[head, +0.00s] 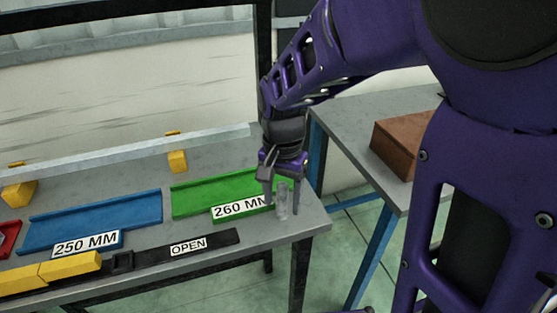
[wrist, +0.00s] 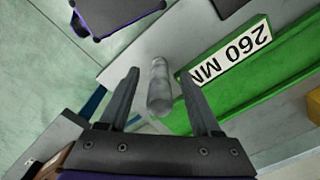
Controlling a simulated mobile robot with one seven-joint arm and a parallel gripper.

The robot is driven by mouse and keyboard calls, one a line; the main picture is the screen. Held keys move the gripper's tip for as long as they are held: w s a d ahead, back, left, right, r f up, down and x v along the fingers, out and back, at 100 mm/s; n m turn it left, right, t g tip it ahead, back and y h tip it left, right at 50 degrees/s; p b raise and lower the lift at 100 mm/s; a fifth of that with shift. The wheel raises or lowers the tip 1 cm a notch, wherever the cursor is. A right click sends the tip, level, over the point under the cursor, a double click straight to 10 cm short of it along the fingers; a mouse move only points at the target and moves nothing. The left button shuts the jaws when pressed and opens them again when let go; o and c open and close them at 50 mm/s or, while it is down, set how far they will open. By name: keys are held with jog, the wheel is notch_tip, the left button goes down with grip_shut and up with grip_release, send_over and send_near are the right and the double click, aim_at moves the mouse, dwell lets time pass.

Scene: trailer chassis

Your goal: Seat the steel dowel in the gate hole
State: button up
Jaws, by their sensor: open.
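The steel dowel (head: 282,201) stands upright near the right end of the grey bench, just beside the green 260 MM tray (head: 190,193). In the wrist view the grey dowel (wrist: 159,88) lies between my two fingers. My gripper (head: 281,204) points down over it with its jaws open. In the wrist view gaps show on both sides of the dowel, between it and the fingertips (wrist: 162,76). A black bar labelled OPEN (head: 215,242) runs along the front of the bench. I cannot make out a gate hole for certain.
A blue 250 MM tray (head: 95,222) lies left of the green one. Yellow blocks (head: 70,265) sit at the front left. A pale rail (head: 110,150) crosses behind the trays. A brown box (head: 402,141) stands on the second table at right, across a floor gap.

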jog(key=shift+f, duration=0.1)
grip_shut()
dwell(0.3)
